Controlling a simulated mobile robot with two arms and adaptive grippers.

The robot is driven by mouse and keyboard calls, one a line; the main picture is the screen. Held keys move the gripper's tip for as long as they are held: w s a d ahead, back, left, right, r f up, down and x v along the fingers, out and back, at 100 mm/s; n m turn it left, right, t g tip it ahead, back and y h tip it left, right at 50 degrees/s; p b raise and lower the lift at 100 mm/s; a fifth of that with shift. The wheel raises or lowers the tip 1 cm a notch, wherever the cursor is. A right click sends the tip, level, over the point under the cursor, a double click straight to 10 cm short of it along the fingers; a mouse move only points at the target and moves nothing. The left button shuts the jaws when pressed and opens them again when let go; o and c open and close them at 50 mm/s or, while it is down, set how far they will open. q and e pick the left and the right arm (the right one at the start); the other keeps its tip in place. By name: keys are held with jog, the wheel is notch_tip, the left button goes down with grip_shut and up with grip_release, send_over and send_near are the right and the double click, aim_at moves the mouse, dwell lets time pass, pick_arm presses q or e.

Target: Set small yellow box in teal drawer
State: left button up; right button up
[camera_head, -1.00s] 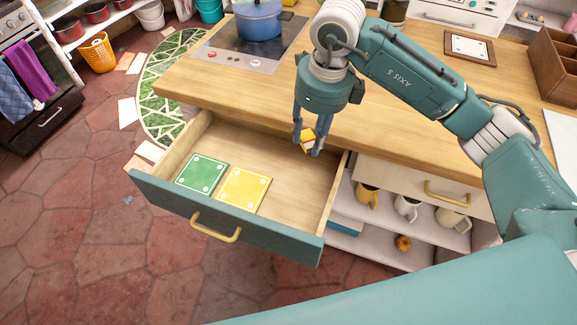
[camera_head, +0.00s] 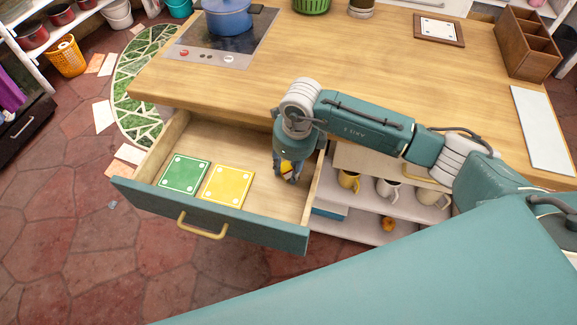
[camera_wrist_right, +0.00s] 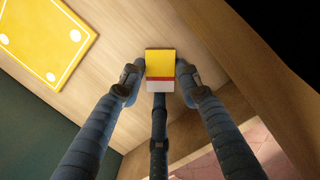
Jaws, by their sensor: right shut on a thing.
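The small yellow box (camera_wrist_right: 160,66), with a red stripe and a white part, is between the fingers of my right gripper (camera_wrist_right: 160,82) in the right wrist view. The gripper is shut on it. In the head view the right gripper (camera_head: 288,174) points down inside the open teal drawer (camera_head: 265,231), near its right side, and the box (camera_head: 286,167) shows partly between the fingers. Whether the box touches the drawer floor is not clear. My left gripper is not in view.
A green tile (camera_head: 184,174) and a yellow tile (camera_head: 228,186) lie in the drawer's left and middle. The drawer's wooden right wall (camera_wrist_right: 230,45) is close to the gripper. The counter edge is above and behind. Shelves with mugs (camera_head: 388,187) are to the right.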

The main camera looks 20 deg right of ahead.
jog(key=shift+f, duration=0.1)
jog(key=o, duration=0.6)
jog(key=shift+c, duration=0.2)
jog(key=shift+r, duration=0.2)
notch_tip(320, 180, up, 12)
jog(key=s+b, duration=0.1)
jog(key=b, duration=0.1)
jog(key=shift+d, duration=0.4)
